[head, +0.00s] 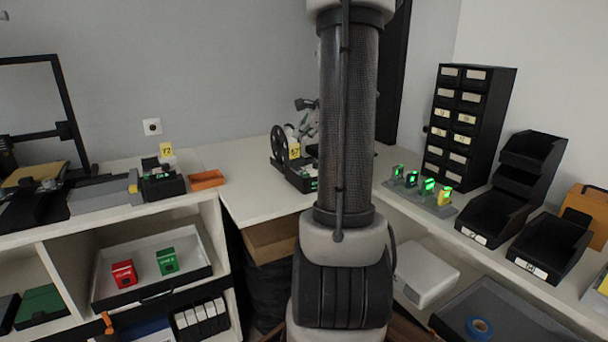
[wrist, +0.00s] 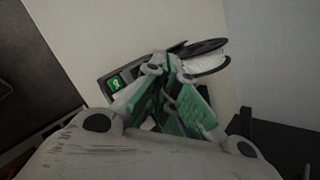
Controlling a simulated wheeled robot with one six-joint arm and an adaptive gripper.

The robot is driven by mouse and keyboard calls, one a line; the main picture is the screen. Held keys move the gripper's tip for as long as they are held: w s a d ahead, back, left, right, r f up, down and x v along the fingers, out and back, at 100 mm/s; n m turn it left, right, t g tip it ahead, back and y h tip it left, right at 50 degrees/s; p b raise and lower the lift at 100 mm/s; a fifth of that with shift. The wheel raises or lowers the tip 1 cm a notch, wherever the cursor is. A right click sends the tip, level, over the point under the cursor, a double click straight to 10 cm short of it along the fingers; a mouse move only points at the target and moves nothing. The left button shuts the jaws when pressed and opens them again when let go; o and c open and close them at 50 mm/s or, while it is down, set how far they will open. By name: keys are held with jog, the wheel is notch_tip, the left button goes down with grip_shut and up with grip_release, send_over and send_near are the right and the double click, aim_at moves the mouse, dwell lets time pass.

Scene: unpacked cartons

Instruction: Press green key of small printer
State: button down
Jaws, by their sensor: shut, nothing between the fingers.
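The small printer is a black device with a reel, partly hidden behind my arm in the head view (head: 279,150). It also shows in the wrist view as a dark body (wrist: 104,75) with a white roll on a black reel (wrist: 208,62) beside it. A lit green square key or display (wrist: 117,84) is on its face, left of my fingertips. My gripper (wrist: 166,64) is shut and empty, its tips in front of the printer's body. In the head view my gripper (head: 304,122) is just above the printer. Whether the tips touch it I cannot tell.
Another black device (head: 160,185) with a yellow label stands to the left, next to an orange tray (head: 206,180). Several green-lit items stand on a grey base (head: 420,196) at the right, near black bins (head: 490,215) and a drawer cabinet (head: 468,125).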

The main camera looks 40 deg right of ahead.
jog(key=shift+f, duration=4.4)
jog(key=shift+f, duration=0.1)
jog(key=shift+f, duration=0.35)
jog(key=shift+f, duration=0.5)
jog(key=shift+r, duration=0.95)
